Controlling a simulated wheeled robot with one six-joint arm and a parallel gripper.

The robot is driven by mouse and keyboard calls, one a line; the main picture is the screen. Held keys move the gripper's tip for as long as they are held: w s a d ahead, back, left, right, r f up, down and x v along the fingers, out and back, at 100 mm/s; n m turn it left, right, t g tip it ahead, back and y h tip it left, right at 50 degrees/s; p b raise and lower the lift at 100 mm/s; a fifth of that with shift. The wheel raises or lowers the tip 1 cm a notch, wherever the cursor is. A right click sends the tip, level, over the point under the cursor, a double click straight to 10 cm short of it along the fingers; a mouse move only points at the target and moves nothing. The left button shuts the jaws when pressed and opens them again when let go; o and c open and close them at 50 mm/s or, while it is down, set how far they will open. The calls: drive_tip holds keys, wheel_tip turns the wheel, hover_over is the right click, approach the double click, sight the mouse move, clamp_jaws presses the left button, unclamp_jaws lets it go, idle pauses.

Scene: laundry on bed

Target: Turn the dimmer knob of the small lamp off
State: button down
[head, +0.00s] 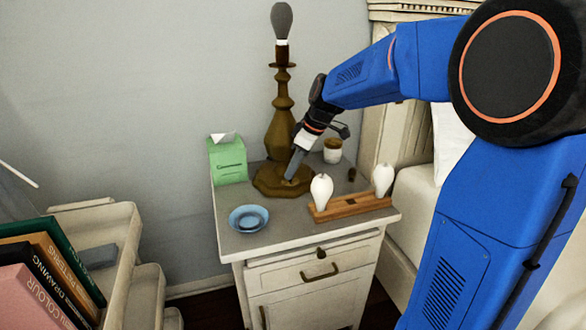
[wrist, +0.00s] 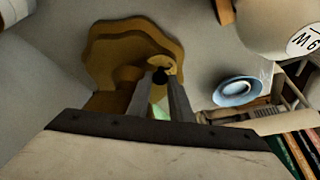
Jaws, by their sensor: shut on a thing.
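The brown lamp (head: 279,128) stands upright at the back of the nightstand, with a bare dark grey bulb (head: 281,20) on top. Its wavy-edged base also shows in the wrist view (wrist: 110,48). The small dark dimmer knob (wrist: 160,75) sits on the base. My gripper (head: 289,177) reaches down to the front of the lamp base, and in the wrist view my gripper (wrist: 160,85) has its two fingertips on either side of the knob, shut on it. In the head view the fingers hide the knob.
The nightstand (head: 232,240) also holds a green tissue box (head: 228,160), a blue bowl (head: 248,218), a wooden tray (head: 350,205) with two white bulbs, and a white jar (head: 332,151). The bulb tray is close on the right. Books (head: 45,262) stand at lower left.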

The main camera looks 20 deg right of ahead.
idle(0.4)
drive_tip(key=c, duration=1.6)
unclamp_jaws()
drive_tip(key=v, duration=1.7)
drive_tip(key=shift+d+r, duration=0.1)
drive_tip(key=shift+r, duration=0.1)
